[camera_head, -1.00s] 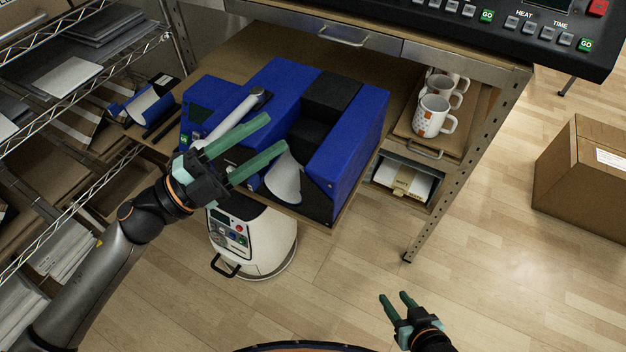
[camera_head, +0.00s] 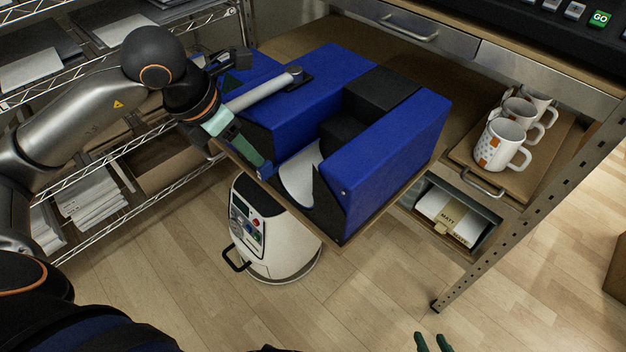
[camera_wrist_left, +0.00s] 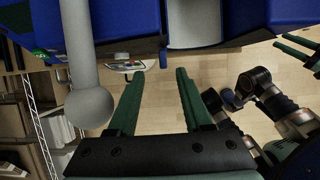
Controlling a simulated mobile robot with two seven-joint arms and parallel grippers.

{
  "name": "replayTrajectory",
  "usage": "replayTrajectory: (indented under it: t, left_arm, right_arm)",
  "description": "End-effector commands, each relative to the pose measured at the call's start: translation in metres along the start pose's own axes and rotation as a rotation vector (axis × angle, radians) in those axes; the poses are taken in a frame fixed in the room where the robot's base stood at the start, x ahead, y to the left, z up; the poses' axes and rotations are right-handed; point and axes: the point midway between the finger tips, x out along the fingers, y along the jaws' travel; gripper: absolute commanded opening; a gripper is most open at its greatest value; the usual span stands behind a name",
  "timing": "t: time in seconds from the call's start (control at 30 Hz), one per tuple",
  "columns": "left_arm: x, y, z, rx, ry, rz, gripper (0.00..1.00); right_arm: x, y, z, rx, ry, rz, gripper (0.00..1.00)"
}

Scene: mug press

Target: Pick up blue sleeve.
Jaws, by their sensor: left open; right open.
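I cannot make out a separate blue sleeve now; my left arm covers the table's left end, where a small blue-and-white piece showed earlier. The blue press (camera_head: 385,165) stands on the table, with a grey handle (camera_head: 262,92) and a white curved plate (camera_head: 300,174) at its front. My left gripper (camera_head: 247,148) is at the press's front left corner, fingers tilted down to the right. In the left wrist view its fingers (camera_wrist_left: 159,74) are apart with nothing between them, beside the handle's round end (camera_wrist_left: 89,107). My right gripper (camera_head: 434,342) shows only its fingertips, apart, at the bottom edge.
White mugs (camera_head: 505,142) stand on a wooden board at the right of the table. A white machine (camera_head: 270,235) stands on the floor under the press. A wire shelf rack (camera_head: 90,195) is close on the left. The floor in front is clear.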

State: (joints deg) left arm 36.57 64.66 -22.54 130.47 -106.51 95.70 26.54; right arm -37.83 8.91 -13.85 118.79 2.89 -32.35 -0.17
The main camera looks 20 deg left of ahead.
Motion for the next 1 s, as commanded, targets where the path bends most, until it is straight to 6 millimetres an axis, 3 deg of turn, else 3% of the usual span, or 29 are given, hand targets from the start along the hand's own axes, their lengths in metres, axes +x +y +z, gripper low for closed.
replayTrajectory:
  t: [0.1, 0.27, 0.47, 0.6, 0.9, 1.0]
  left_arm:
    - [0.020, -0.001, -0.001, -0.001, 0.002, -0.005, 0.50]
    - [0.031, -0.001, 0.000, 0.000, 0.000, -0.005, 0.50]
    - [0.059, -0.005, -0.004, 0.000, 0.002, -0.008, 0.50]
    - [0.075, -0.005, -0.003, 0.000, 0.000, -0.006, 0.50]
    - [0.081, -0.005, -0.003, 0.002, -0.002, -0.003, 0.50]
    - [0.081, -0.005, -0.003, 0.002, -0.001, -0.003, 0.41]
  right_arm:
    - [0.002, 0.000, 0.006, 0.006, -0.006, 0.002, 0.43]
    - [0.001, 0.002, 0.007, 0.011, -0.006, 0.007, 0.43]
    - [0.004, 0.005, 0.007, 0.011, 0.003, 0.014, 0.43]
    - [0.003, 0.009, -0.018, -0.015, 0.086, 0.023, 0.43]
    - [0.002, 0.010, -0.025, -0.024, 0.111, 0.026, 0.43]
    - [0.002, 0.010, -0.025, -0.023, 0.110, 0.025, 0.43]
